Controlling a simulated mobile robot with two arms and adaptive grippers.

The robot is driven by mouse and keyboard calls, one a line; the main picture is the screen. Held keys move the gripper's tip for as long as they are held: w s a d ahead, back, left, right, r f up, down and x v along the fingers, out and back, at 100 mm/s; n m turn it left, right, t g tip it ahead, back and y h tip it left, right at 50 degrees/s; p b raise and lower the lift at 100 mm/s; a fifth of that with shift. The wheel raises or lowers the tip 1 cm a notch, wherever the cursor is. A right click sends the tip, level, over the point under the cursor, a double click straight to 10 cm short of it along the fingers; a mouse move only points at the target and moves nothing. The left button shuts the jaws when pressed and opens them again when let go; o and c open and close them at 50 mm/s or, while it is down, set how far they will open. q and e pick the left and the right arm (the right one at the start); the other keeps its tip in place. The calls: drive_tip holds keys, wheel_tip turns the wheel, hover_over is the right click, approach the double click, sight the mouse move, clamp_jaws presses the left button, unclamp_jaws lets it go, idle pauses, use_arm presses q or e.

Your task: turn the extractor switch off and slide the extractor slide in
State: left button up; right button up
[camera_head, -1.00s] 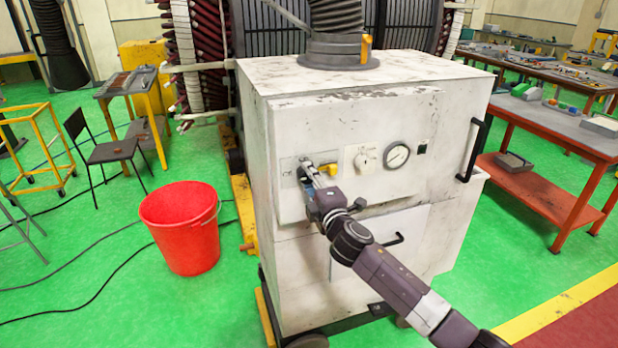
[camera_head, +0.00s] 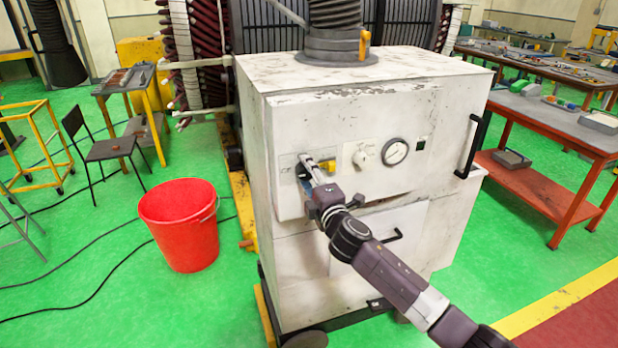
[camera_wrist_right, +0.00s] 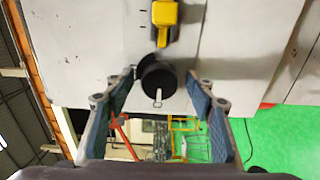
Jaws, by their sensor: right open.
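The white extractor cabinet (camera_head: 400,95) stands in the middle of the head view. A small plate at the left of its front panel bears a black knob and a yellow handle (camera_head: 327,166). In the right wrist view the round black knob (camera_wrist_right: 158,82) with a pale mark lies between my fingertips, and the yellow handle (camera_wrist_right: 164,20) is above it. My right gripper (camera_head: 306,166) is open at this plate; its fingers flank the knob, and contact is unclear. A yellow piece (camera_head: 365,46) sits on the duct collar. My left gripper is out of view.
A white dial (camera_head: 364,155), a round gauge (camera_head: 395,151) and a black handle (camera_head: 472,146) are on the cabinet. A red bucket (camera_head: 180,225) stands on the green floor to the left. Cables lie nearby. A red workbench (camera_head: 555,118) stands at the right.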

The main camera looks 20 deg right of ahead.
drive_tip(key=s, duration=1.2)
drive_tip(key=shift+d, duration=0.2)
drive_tip(key=s+d+f+m+g+h+b, duration=0.1)
drive_tip(key=s+d+f+m+g+b, duration=0.15)
drive_tip(key=f, duration=1.65)
drive_tip(key=s+d+f+m+g+b, duration=0.2)
drive_tip(key=s+d+f+m+g, duration=0.15)
drive_tip(key=f, duration=1.55)
drive_tip(key=s+f+m+g+b, duration=0.1)
drive_tip(key=s+f+m+g, duration=0.1)
drive_tip(key=s+f, duration=0.7)
drive_tip(key=s+f+m+g+b, duration=0.1)
drive_tip(key=s+f+m+g, duration=0.15)
drive_tip(key=s+f, duration=0.6)
drive_tip(key=s+a+f+m+g+b, duration=0.1)
drive_tip(key=s+a+f+m+g, duration=0.1)
drive_tip(key=s+f, duration=0.5)
drive_tip(key=s+a+f+m+g+b, duration=0.1)
drive_tip(key=s+f+g, duration=0.1)
drive_tip(key=s+f, duration=0.6)
drive_tip(key=s+a+f+m+g+b, duration=0.1)
drive_tip(key=s+f, duration=0.6)
drive_tip(key=s, duration=1.2)
drive_tip(key=shift+a+f+m+g+b, duration=0.15)
drive_tip(key=shift+a+m+g+b, duration=0.15)
drive_tip(key=shift+a+m+g, duration=0.5)
